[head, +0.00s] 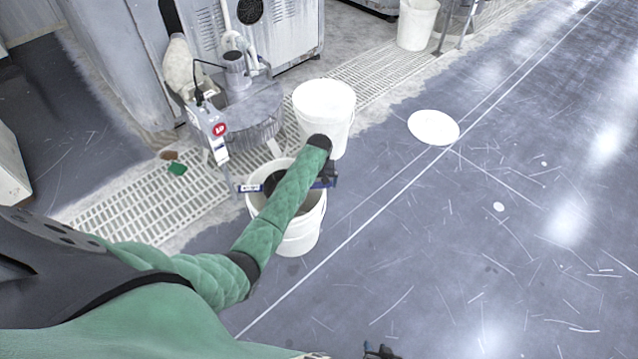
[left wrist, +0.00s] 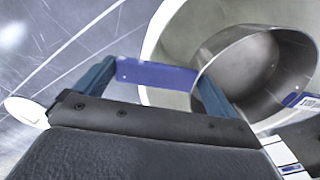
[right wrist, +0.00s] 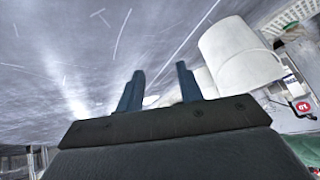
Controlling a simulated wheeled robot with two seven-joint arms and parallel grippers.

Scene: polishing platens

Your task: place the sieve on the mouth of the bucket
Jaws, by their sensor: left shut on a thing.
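The sieve is a dark round metal pan with two blue tabs. In the left wrist view, the pan (left wrist: 265,65) lies within the bucket's round mouth. In the head view, my arm hides much of it; the left tab (head: 250,188) crosses the bucket's left rim. My left gripper (head: 327,178) is at the bucket's right rim, its fingers (left wrist: 157,75) shut on the near tab. The white bucket (head: 300,240) stands upright on the floor. I cannot tell whether the sieve touches its rim. My right gripper (right wrist: 160,72) is open and empty, away from the bucket.
A white closed bucket (head: 325,103) stands just behind. A grey machine (head: 250,105) with a red sign is at the left, beside floor grating (head: 150,205). A white disc (head: 433,127) lies on the floor. The floor at the right is largely clear.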

